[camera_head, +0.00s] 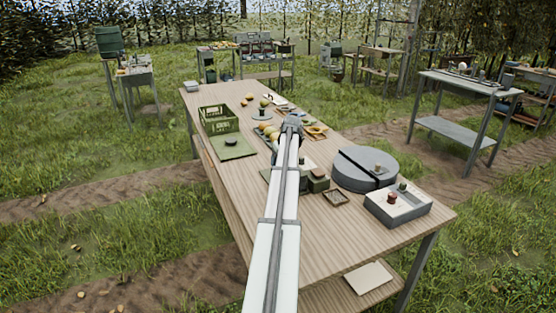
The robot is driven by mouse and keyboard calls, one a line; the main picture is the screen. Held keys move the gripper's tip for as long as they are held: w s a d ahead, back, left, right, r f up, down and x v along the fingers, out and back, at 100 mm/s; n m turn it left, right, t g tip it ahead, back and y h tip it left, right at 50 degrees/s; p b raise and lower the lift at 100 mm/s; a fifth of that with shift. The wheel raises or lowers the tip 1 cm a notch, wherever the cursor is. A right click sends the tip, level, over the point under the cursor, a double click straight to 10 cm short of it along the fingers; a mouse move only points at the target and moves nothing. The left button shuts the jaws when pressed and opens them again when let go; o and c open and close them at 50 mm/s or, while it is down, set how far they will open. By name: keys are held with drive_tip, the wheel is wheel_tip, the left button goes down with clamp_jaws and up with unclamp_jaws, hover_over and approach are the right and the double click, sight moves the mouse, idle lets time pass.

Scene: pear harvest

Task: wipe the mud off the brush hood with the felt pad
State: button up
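My arm reaches away from the camera over the wooden table (320,240). My gripper (291,124) is a small dark shape at its far end, above the middle of the table. Its fingers are too small and too hidden by the arm to show whether they are open, shut or holding something. A small box-like block (318,180) stands just right of the arm; I cannot tell whether it is part of the brush hood. A small dark piece (232,142) lies on a green mat (240,152) to the left; I cannot tell if it is the felt pad. No mud can be made out.
A green crate (219,120) stands at the left edge. A round grey drum-like disc (365,168) and a grey tray (398,210) with small knobs are at the right. Fruit (270,132) lies beside my gripper. The near part of the table is clear. Other workbenches stand on the grass.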

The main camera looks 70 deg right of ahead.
drive_tip(key=shift+s+d, duration=2.05)
drive_tip(key=shift+w+a, duration=2.75)
drive_tip(key=shift+a, duration=0.05)
drive_tip(key=shift+w+a+r, duration=0.1)
drive_tip(key=shift+w+a, duration=0.05)
drive_tip(key=shift+w, duration=0.05)
drive_tip(key=shift+r, duration=4)
